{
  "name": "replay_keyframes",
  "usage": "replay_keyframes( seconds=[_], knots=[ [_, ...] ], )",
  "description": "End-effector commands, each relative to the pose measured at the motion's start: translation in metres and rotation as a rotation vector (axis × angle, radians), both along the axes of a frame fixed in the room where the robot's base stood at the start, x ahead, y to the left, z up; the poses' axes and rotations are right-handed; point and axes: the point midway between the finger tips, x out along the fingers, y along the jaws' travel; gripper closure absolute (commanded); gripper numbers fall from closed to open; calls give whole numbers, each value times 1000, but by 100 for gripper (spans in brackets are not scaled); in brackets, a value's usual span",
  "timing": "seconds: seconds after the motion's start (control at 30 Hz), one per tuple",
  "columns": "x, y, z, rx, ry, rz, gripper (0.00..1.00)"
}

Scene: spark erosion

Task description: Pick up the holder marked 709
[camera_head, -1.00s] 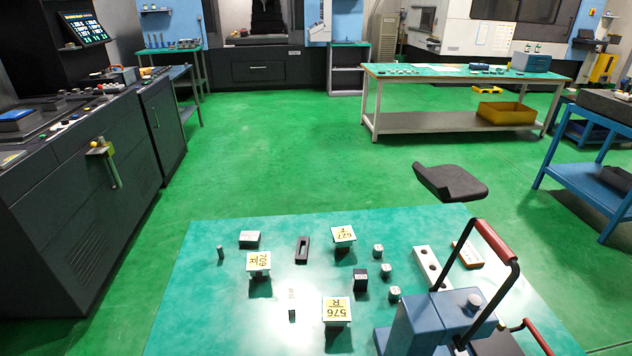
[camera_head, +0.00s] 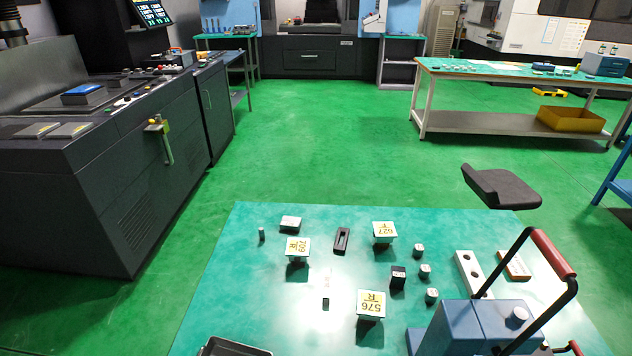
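The holder marked 709 (camera_head: 297,246) stands on the green table (camera_head: 240,290), left of its middle. It has a flat plate on top with a yellow label reading 709 and R, and a narrower body below. A similar holder marked 627 (camera_head: 384,230) stands to its right and a little farther back. Another holder marked 576 (camera_head: 371,303) stands nearer, at the right. Nothing touches the 709 holder. My gripper is not in view.
A small light block (camera_head: 291,223) and a thin pin (camera_head: 262,234) stand behind the 709 holder. A dark slotted block (camera_head: 342,240) lies to its right. A blue device with red-handled levers (camera_head: 480,325) fills the front right. A dark tray (camera_head: 233,347) shows at the front edge.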

Motion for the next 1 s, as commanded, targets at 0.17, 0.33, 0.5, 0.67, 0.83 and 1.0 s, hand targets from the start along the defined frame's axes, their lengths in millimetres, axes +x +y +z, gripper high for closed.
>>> replay_keyframes(
  seconds=[0.17,0.33,0.5,0.67,0.83,1.0],
  knots=[
    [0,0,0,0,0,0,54],
    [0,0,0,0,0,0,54],
    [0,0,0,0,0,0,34],
    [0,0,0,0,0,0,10],
    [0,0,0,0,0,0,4],
    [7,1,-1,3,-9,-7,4]
  ],
)
